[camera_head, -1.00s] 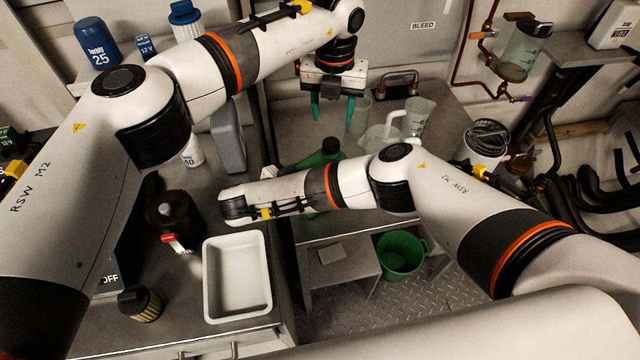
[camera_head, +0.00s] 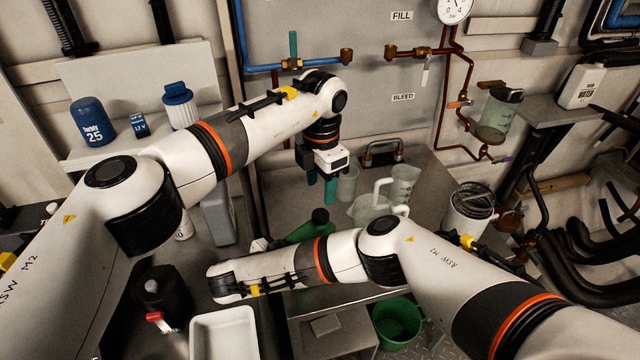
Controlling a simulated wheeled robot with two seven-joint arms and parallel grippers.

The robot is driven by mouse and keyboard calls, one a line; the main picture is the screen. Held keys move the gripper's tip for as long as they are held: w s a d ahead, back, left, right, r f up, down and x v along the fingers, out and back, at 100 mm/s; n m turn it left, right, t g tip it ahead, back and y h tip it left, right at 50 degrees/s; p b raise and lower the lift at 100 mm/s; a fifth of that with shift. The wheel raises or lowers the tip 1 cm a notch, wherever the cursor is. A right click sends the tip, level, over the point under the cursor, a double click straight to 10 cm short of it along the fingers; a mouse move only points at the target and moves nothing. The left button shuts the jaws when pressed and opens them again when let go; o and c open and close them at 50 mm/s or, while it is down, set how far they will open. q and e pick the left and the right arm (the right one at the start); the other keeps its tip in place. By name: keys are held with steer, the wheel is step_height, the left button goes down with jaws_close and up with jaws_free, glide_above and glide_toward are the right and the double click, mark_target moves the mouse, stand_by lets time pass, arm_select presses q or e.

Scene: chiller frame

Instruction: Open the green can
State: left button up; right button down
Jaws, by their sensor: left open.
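The green can (camera_head: 299,233) lies or stands low on the bench in the middle, with a dark cap (camera_head: 320,215) at its upper right end. My right forearm crosses in front of it and hides most of its body, so I cannot tell its full pose. My left gripper (camera_head: 322,186) points down with teal fingers, open and empty, above and just behind the cap, apart from it.
Clear jugs (camera_head: 397,184) stand right of the left gripper. A grey container (camera_head: 218,217) stands to the left. A white tray (camera_head: 223,318) and black pot (camera_head: 161,295) are at front left, and a green bucket (camera_head: 397,322) is below.

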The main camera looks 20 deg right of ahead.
mark_target(320, 214)
arm_select(q)
steer(key=m, duration=2.1)
steer(key=shift+m, duration=0.4)
steer(key=m, duration=0.4)
steer(key=shift+f, duration=4)
steer(key=shift+c, duration=0.2)
